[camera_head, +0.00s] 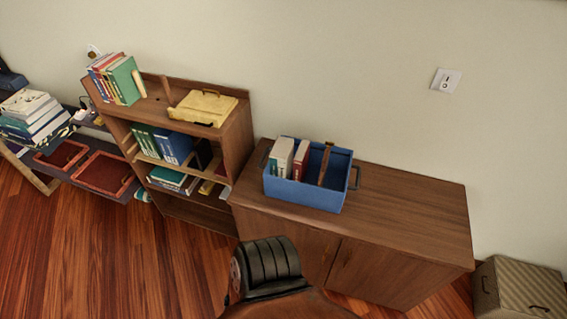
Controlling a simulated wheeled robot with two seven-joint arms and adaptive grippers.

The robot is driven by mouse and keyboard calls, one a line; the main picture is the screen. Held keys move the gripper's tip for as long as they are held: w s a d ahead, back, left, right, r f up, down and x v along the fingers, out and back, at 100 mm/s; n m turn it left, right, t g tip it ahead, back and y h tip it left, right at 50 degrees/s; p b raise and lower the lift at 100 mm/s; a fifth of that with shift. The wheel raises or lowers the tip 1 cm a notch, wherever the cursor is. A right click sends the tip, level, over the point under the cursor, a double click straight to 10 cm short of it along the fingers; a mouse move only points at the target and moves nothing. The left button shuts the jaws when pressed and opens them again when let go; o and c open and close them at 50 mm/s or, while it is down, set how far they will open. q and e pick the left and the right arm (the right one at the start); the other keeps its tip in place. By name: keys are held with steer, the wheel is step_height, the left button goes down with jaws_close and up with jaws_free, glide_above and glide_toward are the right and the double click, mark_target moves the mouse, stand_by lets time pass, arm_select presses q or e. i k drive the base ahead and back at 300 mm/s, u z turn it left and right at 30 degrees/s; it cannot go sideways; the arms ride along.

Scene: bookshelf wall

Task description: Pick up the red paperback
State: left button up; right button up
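A red book (302,160) stands upright in the blue bin (305,194), beside white and green books (282,157). I cannot tell if it is a paperback. Another group of upright books (116,78), some with red spines, leans on top of the brown bookshelf (239,131). Neither of my grippers is in view.
The bin stands on the left part of a low brown cabinet (410,212), whose right part is clear. A yellow case (203,107) lies on the bookshelf top. A striped box (520,290) stands at right. A black ribbed form at bottom centre is unclear, possibly mine.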

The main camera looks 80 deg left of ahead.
mark_target(299, 169)
steer(key=u, duration=0.85)
steer(key=i, duration=0.75)
steer(key=u, duration=0.85)
